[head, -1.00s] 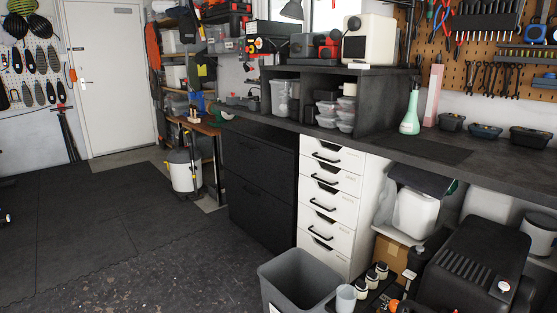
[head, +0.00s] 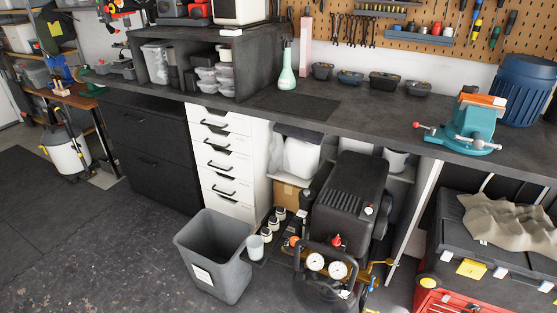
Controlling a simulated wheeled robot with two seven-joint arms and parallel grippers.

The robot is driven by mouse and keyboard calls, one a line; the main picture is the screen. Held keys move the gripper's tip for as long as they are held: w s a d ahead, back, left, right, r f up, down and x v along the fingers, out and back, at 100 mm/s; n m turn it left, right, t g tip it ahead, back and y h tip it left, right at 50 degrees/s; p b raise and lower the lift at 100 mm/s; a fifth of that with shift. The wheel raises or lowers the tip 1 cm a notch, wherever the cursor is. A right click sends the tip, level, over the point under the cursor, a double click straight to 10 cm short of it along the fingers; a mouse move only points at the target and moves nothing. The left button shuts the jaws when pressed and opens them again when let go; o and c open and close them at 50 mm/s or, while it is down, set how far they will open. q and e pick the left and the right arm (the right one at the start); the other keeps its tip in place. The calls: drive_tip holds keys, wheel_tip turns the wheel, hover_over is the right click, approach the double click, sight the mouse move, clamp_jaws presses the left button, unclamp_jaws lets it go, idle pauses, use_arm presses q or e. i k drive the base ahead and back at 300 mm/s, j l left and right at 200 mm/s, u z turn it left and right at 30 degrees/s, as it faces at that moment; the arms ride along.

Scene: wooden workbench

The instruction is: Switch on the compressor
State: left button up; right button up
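The compressor (head: 348,205) stands on the floor under the workbench, right of the white drawers. It has a black ribbed cover and two round white-faced gauges (head: 326,264) at its front, low in the view. A red knob (head: 336,240) sits just above the gauges. A small white and red part (head: 369,210) shows on the right side of the cover. I cannot tell whether the compressor is on or off. Neither of my grippers shows in the head view.
A grey bin (head: 213,255) stands left of the compressor, with a white cup (head: 255,247) and small jars beside it. A black and red tool chest (head: 490,245) is at the right. The workbench (head: 385,115) overhangs the compressor's back. Open floor lies at the left.

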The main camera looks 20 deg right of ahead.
sight(336, 243)
drive_tip(key=z, duration=1.15)
